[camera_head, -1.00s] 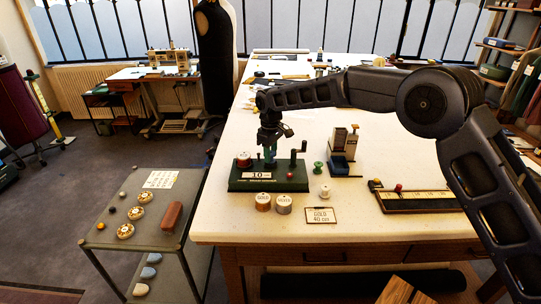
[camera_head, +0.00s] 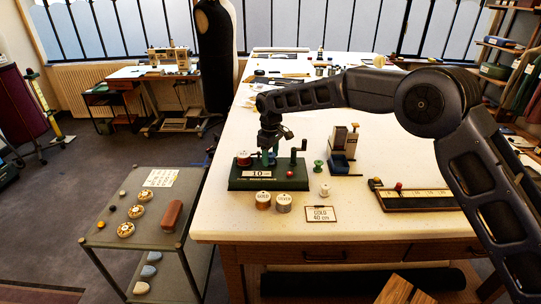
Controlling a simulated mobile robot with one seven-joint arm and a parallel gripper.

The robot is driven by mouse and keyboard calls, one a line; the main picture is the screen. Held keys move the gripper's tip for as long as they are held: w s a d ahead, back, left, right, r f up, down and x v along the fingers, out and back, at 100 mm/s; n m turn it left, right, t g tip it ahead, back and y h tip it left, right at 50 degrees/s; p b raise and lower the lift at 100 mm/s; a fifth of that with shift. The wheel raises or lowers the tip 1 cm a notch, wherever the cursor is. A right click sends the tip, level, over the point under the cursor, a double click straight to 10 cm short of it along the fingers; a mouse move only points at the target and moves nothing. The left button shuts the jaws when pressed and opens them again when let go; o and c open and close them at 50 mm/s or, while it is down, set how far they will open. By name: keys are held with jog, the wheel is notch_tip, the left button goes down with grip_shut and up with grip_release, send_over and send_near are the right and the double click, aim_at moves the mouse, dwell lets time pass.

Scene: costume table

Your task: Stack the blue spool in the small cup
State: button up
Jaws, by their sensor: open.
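My gripper (camera_head: 270,151) points down over the green stand (camera_head: 268,185) near the table's front left. Its fingers are small and partly lost against the stand's posts. A teal-green upright piece (camera_head: 267,160) shows just below and between the fingers; I cannot tell whether they touch it or whether it is a spool. A red spool (camera_head: 244,158) stands on the stand's left end. I cannot clearly make out a blue spool or a small cup.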

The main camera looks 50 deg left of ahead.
aim_at(271, 154)
notch_tip(271, 154, up, 13)
jog(key=shift+f, duration=0.15)
dwell(0.4)
